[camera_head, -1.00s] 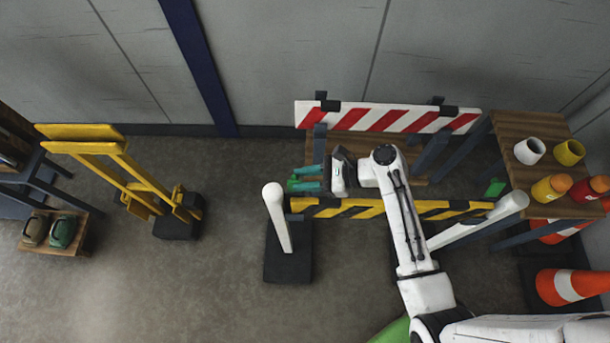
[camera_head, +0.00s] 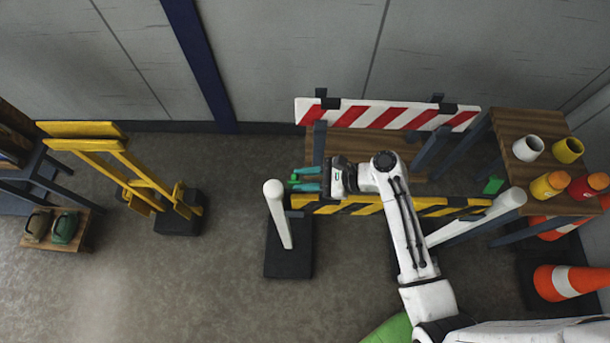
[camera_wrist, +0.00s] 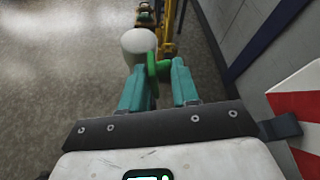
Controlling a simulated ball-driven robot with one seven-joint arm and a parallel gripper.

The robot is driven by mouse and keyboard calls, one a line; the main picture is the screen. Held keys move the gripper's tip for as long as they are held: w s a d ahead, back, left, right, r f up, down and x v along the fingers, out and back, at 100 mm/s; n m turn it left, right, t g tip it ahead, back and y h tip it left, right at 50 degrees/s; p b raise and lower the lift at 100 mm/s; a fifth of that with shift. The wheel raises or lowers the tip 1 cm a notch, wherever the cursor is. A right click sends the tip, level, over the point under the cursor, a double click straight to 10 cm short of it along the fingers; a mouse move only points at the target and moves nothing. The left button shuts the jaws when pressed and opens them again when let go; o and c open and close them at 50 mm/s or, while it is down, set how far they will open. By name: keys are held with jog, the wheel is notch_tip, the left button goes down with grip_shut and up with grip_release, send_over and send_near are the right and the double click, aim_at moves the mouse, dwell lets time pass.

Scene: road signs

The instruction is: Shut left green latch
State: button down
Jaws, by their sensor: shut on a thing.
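The left green latch (camera_wrist: 152,66) shows in the wrist view between the teal fingers of my gripper (camera_wrist: 158,85), beside the rounded top of a white post (camera_wrist: 137,42). My gripper is shut on it. In the head view my gripper (camera_head: 307,179) points left at the left end of the yellow-and-black striped bar (camera_head: 362,207). Only a little of the left latch (camera_head: 293,178) shows past the fingertips. The white post (camera_head: 278,215) stands just left of and nearer than the fingers. Another green latch (camera_head: 493,185) is at the bar's right side.
A red-and-white striped board (camera_head: 388,116) stands behind my gripper. A wooden table (camera_head: 525,180) with several cups and bottles is at the right, with orange cones (camera_head: 570,283) by it. A yellow folded barrier (camera_head: 125,170) stands at the left. Open floor lies between.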

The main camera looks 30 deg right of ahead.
jog(key=shift+s+d+r+n+t, duration=0.1)
jog(key=shift+s+r+n+t, duration=0.05)
jog(key=shift+n+t, duration=0.2)
jog(key=shift+s+a+n+t+h+b, duration=0.3)
jog(key=shift+s+a+n+t+h, duration=0.2)
jog(key=shift+n, duration=0.35)
jog(key=shift+s+a+f+n+t+b, duration=0.25)
jog(key=shift+s+n+t+b, duration=0.1)
jog(key=shift+n+b, duration=0.4)
jog(key=shift+s+a+f+n+t+b, duration=0.15)
jog(key=shift+s+f+n+t+b, duration=0.15)
jog(key=shift+n+b, duration=0.4)
jog(key=n+t+b, duration=0.1)
jog(key=b, duration=0.2)
jog(key=s+a+f+n+t+b, duration=0.1)
jog(key=n+b, duration=0.1)
jog(key=b, duration=0.2)
jog(key=shift+s+f, duration=0.1)
jog(key=shift+f, duration=0.1)
jog(key=shift+s+a+f+n+t+y+b, duration=0.2)
jog(key=shift+n+b, duration=0.45)
jog(key=shift+b, duration=0.8)
jog(key=shift+s+a+f+n+t+b, duration=0.1)
jog(key=shift+f+n+t+b, duration=0.2)
jog(key=shift+n+b, duration=0.75)
jog(key=shift+s+a+f+n+t+y+b, duration=0.1)
jog(key=shift+s+f+n+t+b, duration=0.15)
jog(key=shift+b, duration=1.55)
jog(key=shift+w, duration=0.1)
